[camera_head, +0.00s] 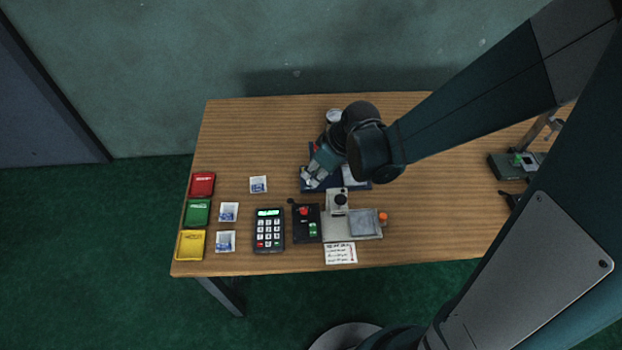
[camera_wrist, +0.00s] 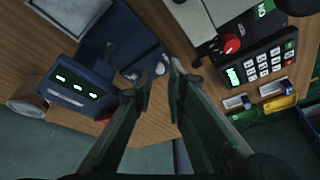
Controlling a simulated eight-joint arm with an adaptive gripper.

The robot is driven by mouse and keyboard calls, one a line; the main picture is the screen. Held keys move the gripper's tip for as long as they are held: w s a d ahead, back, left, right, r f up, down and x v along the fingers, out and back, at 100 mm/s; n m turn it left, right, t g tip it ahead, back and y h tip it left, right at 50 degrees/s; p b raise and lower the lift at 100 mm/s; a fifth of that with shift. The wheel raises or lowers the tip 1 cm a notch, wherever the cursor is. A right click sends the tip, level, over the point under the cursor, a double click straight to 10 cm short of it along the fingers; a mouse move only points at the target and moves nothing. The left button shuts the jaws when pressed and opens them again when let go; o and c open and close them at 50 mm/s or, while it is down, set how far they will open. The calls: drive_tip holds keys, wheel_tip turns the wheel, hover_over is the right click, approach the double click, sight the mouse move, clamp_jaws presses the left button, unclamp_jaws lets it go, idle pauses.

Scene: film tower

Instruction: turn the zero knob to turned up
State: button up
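A dark blue instrument (camera_wrist: 82,85) with a lit green display of dashes is at the left in the wrist view. Its base (camera_head: 318,187) shows in the head view, partly hidden by my gripper and arm. A small pale round part (camera_wrist: 160,68) lies near its base, just beyond my fingertips; I cannot tell whether this is the zero knob. My gripper (camera_wrist: 161,80) points at this spot with a narrow gap between its fingers and nothing seen in it. In the head view my gripper (camera_head: 314,177) is over the blue base.
A grey device (camera_head: 352,228) with an orange knob (camera_head: 382,216) stands in front. A black box with a red knob (camera_head: 304,211), a keypad (camera_head: 269,230), small white trays (camera_head: 258,185) and coloured bins (camera_head: 197,213) are to the left. The table's right middle is clear.

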sight(308, 181)
drive_tip(key=shift+b+x, duration=0.4)
drive_tip(key=shift+x, duration=1.35)
clamp_jaws()
drive_tip(key=shift+s+m, duration=0.15)
drive_tip(key=shift+m, duration=0.45)
drive_tip(key=m, duration=0.1)
drive_tip(key=m+t+h, duration=0.1)
drive_tip(key=m, duration=0.1)
drive_tip(key=m+b, duration=0.1)
drive_tip(key=shift+s+a+m+t+h, duration=0.15)
drive_tip(key=shift+a+m+t+h, duration=0.15)
drive_tip(key=shift+m+h, duration=0.1)
drive_tip(key=m+h, duration=0.2)
drive_tip(key=m, duration=0.4)
drive_tip(key=shift+a+b, duration=0.2)
drive_tip(key=shift+b, duration=0.2)
